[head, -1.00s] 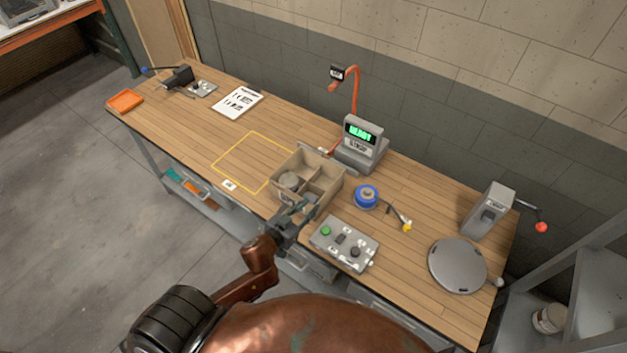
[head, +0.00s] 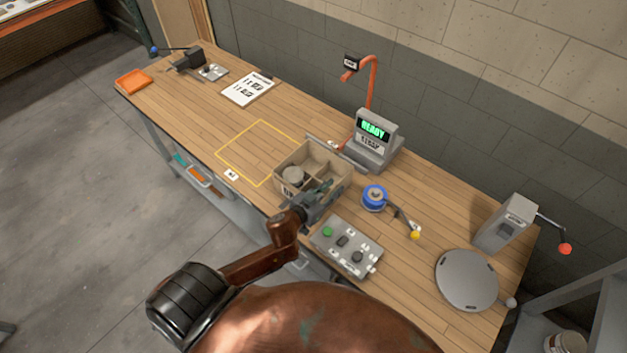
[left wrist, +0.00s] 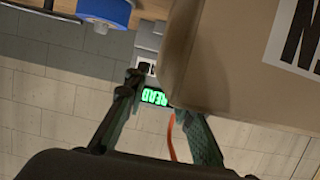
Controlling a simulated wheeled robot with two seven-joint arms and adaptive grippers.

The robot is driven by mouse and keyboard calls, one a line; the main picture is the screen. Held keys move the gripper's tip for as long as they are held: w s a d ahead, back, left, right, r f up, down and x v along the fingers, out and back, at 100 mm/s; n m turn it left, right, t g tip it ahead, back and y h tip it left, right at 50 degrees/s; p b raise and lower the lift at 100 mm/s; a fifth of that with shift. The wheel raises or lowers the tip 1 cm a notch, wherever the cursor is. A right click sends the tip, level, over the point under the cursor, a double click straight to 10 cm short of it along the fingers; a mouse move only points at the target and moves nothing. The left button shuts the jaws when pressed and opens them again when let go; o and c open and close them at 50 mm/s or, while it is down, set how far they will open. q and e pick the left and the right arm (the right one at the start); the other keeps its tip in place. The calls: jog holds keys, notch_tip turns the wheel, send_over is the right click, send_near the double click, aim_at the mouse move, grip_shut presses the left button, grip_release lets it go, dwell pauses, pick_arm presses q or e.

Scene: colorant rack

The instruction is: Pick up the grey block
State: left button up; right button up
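A cardboard box (head: 286,190) with compartments stands on the workbench near its front edge. A grey-beige rounded item (head: 293,176) sits in its left compartment. I cannot make out a separate grey block; the gripper covers part of the right front compartment. My left gripper (head: 322,190) is over the box's front right part in the head view. My right gripper is not in view.
A control panel (head: 345,246) lies right of the box, and a blue spool (head: 374,197) is behind it. A READY display unit (head: 374,142) stands behind the box. A yellow outlined square (head: 258,150) of bare bench is to the left. A round grey plate (head: 467,280) is at the right.

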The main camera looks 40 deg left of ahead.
pick_arm(q)
jog(key=x, duration=0.2)
jog(key=shift+w+d, duration=0.1)
jog(key=shift+w, duration=0.15)
jog(key=shift+c, duration=0.6)
grip_shut()
